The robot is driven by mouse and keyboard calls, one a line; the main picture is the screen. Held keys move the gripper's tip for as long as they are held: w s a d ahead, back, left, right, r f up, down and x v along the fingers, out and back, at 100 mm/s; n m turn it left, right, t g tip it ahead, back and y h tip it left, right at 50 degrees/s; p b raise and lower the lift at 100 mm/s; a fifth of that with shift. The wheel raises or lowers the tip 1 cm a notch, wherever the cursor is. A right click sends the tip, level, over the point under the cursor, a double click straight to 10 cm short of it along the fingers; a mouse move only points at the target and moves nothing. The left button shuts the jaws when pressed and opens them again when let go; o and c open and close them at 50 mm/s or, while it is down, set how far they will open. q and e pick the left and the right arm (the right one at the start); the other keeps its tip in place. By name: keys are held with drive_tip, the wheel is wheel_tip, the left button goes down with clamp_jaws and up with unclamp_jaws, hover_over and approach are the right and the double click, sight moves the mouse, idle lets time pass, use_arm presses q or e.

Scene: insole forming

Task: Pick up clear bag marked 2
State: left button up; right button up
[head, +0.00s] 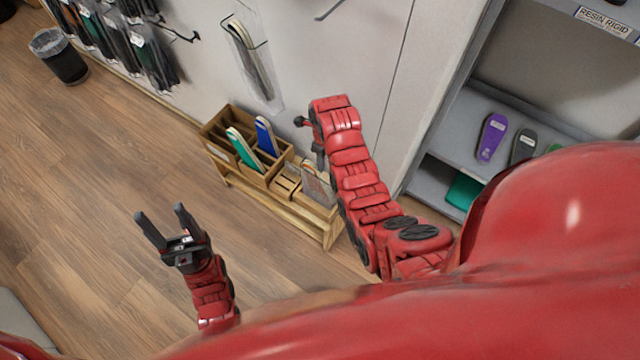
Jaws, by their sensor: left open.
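A clear bag (252,68) with long, pale insole-like pieces inside hangs from a hook on the wall, at the upper middle of the head view. I cannot read any number on it. My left gripper (161,211) is open and empty over the wood floor, well below and left of the bag. My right gripper (308,137) is near the wall, below and right of the bag and apart from it. It is partly hidden by its own red arm, and its jaws are unclear.
A wooden organizer (215,152) holding green and blue insoles stands on a low bench (268,201) below the bag. Dark packages (140,50) hang at upper left near a bin (62,62). A grey shelf (455,130) with insoles stands at right.

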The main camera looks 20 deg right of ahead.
clamp_jaws()
idle(1.4)
